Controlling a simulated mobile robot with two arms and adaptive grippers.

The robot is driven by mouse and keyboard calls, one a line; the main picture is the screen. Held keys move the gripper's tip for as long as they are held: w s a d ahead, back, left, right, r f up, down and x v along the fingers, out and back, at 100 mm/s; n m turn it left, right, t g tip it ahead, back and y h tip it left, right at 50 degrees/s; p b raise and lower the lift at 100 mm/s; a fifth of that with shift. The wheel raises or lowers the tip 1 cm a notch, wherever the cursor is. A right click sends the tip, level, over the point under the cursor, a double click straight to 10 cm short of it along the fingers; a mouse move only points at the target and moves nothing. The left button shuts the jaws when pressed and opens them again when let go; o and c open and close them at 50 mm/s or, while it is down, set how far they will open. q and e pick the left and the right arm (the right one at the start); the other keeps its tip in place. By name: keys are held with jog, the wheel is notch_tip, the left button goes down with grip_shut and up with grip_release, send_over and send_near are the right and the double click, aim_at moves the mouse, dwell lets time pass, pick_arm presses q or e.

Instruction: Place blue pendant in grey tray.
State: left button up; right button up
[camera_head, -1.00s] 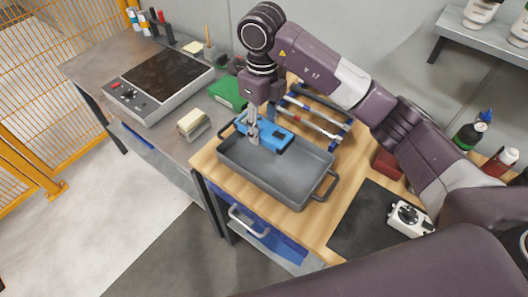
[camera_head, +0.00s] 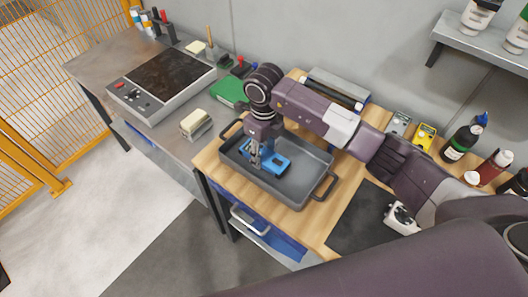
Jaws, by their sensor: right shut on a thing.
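The grey tray (camera_head: 300,195) lies on the wooden table top, with a handle at each end. The blue pendant (camera_head: 279,164) is inside the tray's outline, toward its left half, low over or on the tray floor; I cannot tell if it touches. My right gripper (camera_head: 256,166) points down over the tray, shut on the pendant's left end. Its fingers hide part of the pendant. My left gripper is not in view.
A black mat (camera_head: 352,222) with a white device (camera_head: 401,219) lies right of the tray. Bottles (camera_head: 461,141) stand at the back right. A green box (camera_head: 228,92) and a hot plate (camera_head: 162,82) stand on the metal table at left.

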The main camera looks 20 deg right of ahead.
aim_at(263, 155)
jog(key=shift+f, duration=0.1)
jog(key=o, duration=1.4)
jog(key=shift+r, duration=0.3)
jog(key=shift+r+b, duration=1.7)
jog(key=shift+r, duration=4.15)
jog(key=shift+a, duration=0.1)
